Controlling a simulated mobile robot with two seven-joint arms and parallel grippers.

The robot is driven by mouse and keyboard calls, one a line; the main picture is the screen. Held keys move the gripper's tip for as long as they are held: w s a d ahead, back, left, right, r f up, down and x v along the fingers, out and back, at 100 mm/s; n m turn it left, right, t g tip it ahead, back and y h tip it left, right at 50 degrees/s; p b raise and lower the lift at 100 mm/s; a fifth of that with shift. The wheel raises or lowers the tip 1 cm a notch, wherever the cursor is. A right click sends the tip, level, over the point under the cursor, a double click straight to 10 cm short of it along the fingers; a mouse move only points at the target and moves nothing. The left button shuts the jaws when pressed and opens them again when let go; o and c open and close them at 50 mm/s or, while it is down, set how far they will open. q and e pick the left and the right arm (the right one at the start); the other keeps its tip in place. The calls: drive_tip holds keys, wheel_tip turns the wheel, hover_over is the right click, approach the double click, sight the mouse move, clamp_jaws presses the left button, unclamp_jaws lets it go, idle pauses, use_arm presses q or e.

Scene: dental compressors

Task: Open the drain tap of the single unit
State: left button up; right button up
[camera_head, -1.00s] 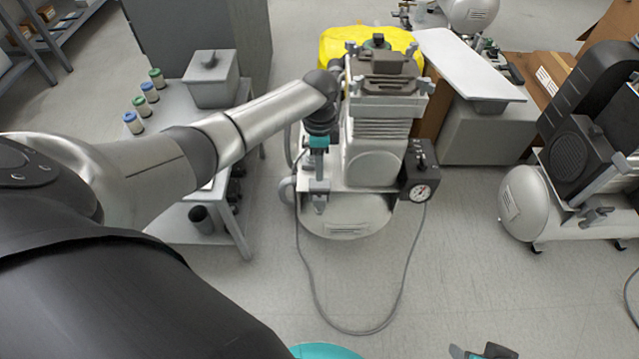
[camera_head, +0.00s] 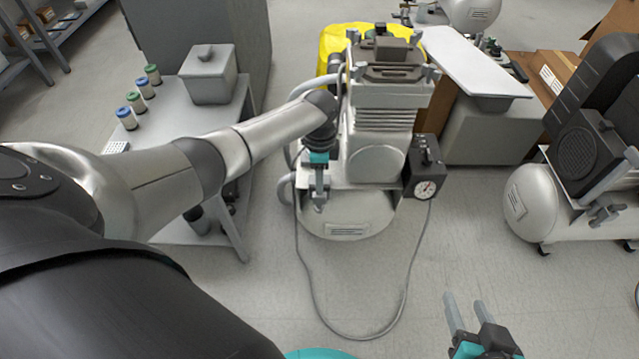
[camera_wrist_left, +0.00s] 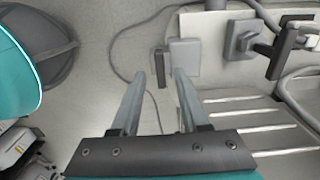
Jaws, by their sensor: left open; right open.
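A grey compressor (camera_head: 376,155) with a ribbed pump on a silver tank (camera_head: 345,222) stands in the middle of the head view. My left gripper (camera_head: 319,197) points down at the tank's front left side. In the left wrist view its fingers (camera_wrist_left: 160,74) are open and empty. Just beyond their tips are a small dark lever (camera_wrist_left: 160,60) and a pale grey block (camera_wrist_left: 184,55). I cannot tell for certain whether this lever is the drain tap. My right gripper (camera_head: 467,312) is open and empty over the floor at the bottom of the head view.
A gauge box (camera_head: 424,178) sticks out right of the compressor, and a cable (camera_head: 362,338) loops over the floor. A grey bench (camera_head: 165,105) with jars stands left. Another compressor (camera_head: 528,203) stands right. The floor between the two compressors is clear.

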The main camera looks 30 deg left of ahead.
use_arm(q)
drive_tip(key=shift+f+b, duration=0.4)
drive_tip(key=shift+f, duration=0.55)
use_arm(e)
drive_tip(key=shift+w+a+r+t+y, duration=0.2)
drive_tip(key=shift+a+t+y, duration=0.1)
drive_tip(key=shift+a+t, duration=0.3)
drive_tip(key=shift+w+a+r+t+y, duration=0.2)
drive_tip(key=shift+a+t+y, duration=0.1)
drive_tip(key=shift+a+t, duration=0.25)
use_arm(q)
clamp_jaws()
